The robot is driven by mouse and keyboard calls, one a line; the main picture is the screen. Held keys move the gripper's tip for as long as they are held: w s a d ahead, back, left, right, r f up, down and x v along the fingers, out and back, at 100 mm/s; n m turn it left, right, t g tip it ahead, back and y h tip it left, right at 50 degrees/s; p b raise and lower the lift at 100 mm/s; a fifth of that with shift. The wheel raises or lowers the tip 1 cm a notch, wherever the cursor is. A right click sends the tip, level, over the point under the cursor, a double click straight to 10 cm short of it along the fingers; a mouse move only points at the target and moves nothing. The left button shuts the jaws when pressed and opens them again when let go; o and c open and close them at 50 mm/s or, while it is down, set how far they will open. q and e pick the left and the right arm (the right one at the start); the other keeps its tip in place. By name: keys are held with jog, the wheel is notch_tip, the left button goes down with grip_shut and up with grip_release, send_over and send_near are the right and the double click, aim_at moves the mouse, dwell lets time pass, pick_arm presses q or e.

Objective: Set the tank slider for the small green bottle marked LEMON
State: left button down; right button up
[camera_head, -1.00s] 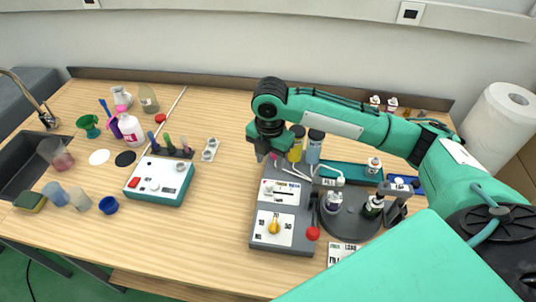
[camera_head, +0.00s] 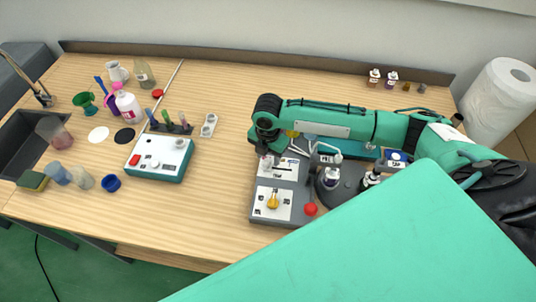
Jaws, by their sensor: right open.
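The grey dispenser (camera_head: 259,197) stands right of the table's middle. Its upper white panel (camera_head: 278,170) carries the slider track, partly hidden under my wrist. My right gripper (camera_head: 268,152) points down over the back left of this panel. It is open and looks empty; its fingertips are mostly hidden, so I cannot tell whether they touch the slider. A small dark bottle (camera_head: 371,179), perhaps the green one, stands on the round dark base and is partly covered by my arm. Its label is too small to read. My left gripper is out of view.
A yellow knob (camera_head: 272,201) and red ball (camera_head: 311,209) sit at the dispenser's front. Another small bottle (camera_head: 331,180) stands on the base. A white and teal box (camera_head: 158,160) stands to the left, with clear table between. My green arm covers the lower right.

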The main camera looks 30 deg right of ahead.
aim_at(278, 168)
jog(key=shift+f, duration=0.65)
grip_shut()
jog(key=shift+s+d+r+p, duration=0.2)
jog(key=shift+s+d+p, duration=0.7)
jog(key=shift+d, duration=0.2)
jog(key=shift+s+d+f, duration=0.1)
jog(key=shift+s+d, duration=0.15)
jog(key=shift+d, duration=0.1)
jog(key=shift+w+a, duration=0.1)
